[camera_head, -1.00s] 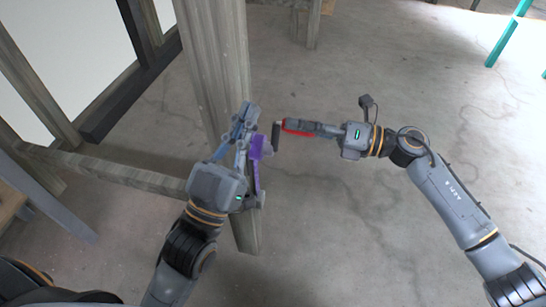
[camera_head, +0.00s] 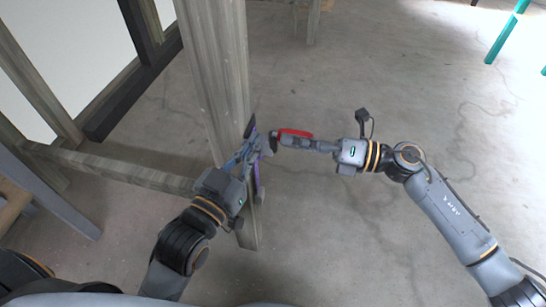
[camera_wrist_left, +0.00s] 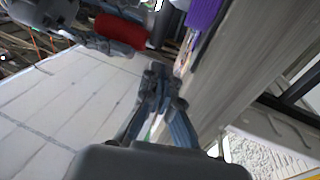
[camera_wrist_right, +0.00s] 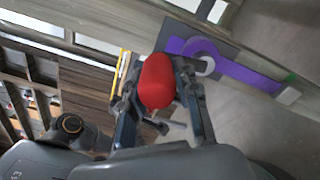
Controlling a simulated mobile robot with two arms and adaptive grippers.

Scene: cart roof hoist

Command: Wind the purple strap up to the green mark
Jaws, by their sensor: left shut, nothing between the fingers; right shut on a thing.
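The purple strap (camera_head: 257,178) hangs down the wooden post. In the right wrist view, its purple roll (camera_wrist_right: 195,48) sits on a dark plate, and the strap runs off to the right. A small green patch (camera_wrist_right: 291,79) shows near a pale block at its end. The red crank handle (camera_wrist_right: 157,82) is between the fingers of my right gripper (camera_wrist_right: 160,72), which is shut on it. My left gripper (camera_wrist_left: 163,75) is shut and empty, beside the post and just below the crank. The left arm and fingers partly hide the winch in the head view.
The wooden post (camera_head: 218,80) stands upright, with a low wooden rail (camera_head: 130,172) joining it from the left. Teal legs (camera_head: 507,35) stand at the far right.

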